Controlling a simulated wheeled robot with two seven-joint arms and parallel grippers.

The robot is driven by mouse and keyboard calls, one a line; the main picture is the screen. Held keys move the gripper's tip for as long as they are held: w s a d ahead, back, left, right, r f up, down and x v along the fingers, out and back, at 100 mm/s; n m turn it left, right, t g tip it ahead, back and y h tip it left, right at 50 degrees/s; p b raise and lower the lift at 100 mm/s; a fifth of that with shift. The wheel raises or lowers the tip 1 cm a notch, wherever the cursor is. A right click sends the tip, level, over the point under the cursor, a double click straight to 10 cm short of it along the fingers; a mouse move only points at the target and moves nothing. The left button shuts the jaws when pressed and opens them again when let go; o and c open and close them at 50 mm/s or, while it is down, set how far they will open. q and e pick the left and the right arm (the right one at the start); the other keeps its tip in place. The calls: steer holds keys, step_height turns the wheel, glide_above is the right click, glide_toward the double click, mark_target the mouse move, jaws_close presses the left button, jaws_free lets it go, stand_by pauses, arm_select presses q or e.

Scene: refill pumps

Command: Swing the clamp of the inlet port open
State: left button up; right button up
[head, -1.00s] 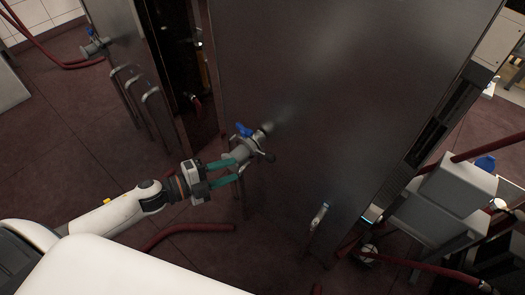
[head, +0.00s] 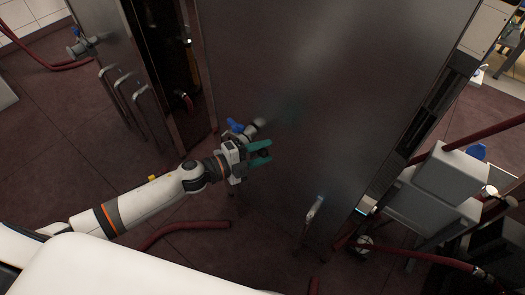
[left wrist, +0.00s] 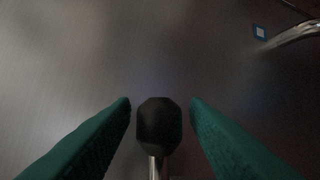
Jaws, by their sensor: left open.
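The inlet port (head: 255,125) is a metal fitting on the dark steel tank wall, with a blue valve handle (head: 236,127) beside it. My left gripper (head: 268,153) is at the port and hides most of its lower part, so the clamp's body and position cannot be made out. Its green fingers are apart. In the left wrist view, a black knob (left wrist: 158,125) on a thin metal stem lies between the open fingers (left wrist: 160,108), with a gap on each side. The knob appears to belong to the clamp. My right gripper is not in view.
The steel tank wall (head: 330,90) stands close in front of my left gripper. A metal handle (head: 314,209) sits lower right on it. Red hoses (head: 185,228) lie on the dark tiled floor. A grey box unit (head: 440,190) stands at right.

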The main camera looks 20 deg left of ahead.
arm_select(q)
steer(key=shift+d, duration=0.15)
steer(key=shift+c, duration=0.3)
jaws_close()
steer(key=shift+w+r, duration=0.1)
steer(key=shift+w, duration=0.05)
